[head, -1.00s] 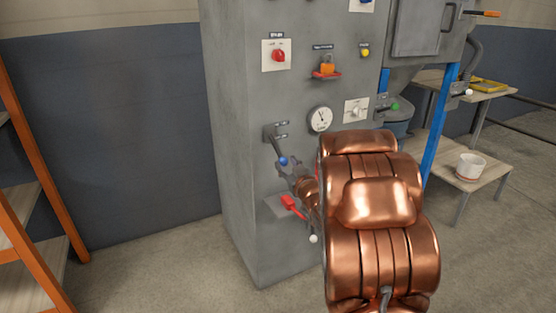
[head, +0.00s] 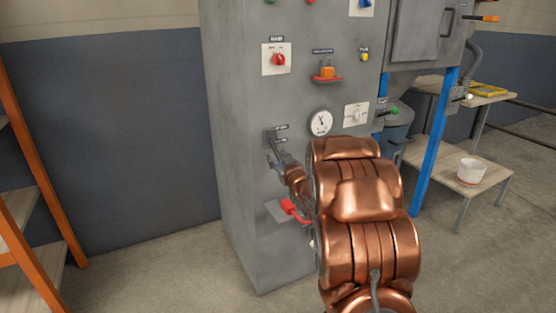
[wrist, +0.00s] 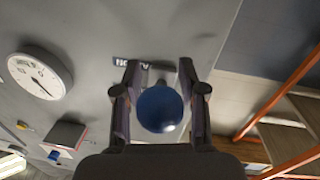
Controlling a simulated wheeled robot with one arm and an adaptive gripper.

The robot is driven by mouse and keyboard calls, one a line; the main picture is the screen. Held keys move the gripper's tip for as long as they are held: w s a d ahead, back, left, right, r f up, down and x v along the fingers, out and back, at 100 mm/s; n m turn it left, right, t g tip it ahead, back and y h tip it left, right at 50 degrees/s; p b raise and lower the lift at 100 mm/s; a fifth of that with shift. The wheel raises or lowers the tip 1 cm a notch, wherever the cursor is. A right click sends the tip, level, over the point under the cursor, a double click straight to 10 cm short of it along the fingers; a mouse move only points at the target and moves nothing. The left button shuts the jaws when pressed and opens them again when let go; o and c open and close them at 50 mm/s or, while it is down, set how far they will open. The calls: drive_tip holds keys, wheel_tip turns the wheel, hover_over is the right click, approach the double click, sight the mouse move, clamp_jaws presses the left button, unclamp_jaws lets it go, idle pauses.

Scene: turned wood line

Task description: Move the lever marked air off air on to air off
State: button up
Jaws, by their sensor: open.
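A lever with a round blue knob (wrist: 160,110) is mounted on the grey cabinet (head: 240,190). In the wrist view the knob sits between the two fingers of my gripper (wrist: 160,72), which are open with one on each side. I cannot tell whether either finger touches it. A small dark label (wrist: 130,62) lies just beyond the fingertips; its text is too blurred to read. In the head view my gripper (head: 275,158) is at the cabinet front beside the lever's mount and hides the blue knob.
A red lever (head: 291,208) sits just below my gripper. A round gauge (head: 320,122), a white dial plate (head: 356,115), a red-based orange padlock piece (head: 327,73) and a red rotary switch (head: 278,60) are on the same cabinet. An orange shelf rack (head: 40,170) stands at left.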

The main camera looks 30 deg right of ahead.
clamp_jaws()
idle(0.6)
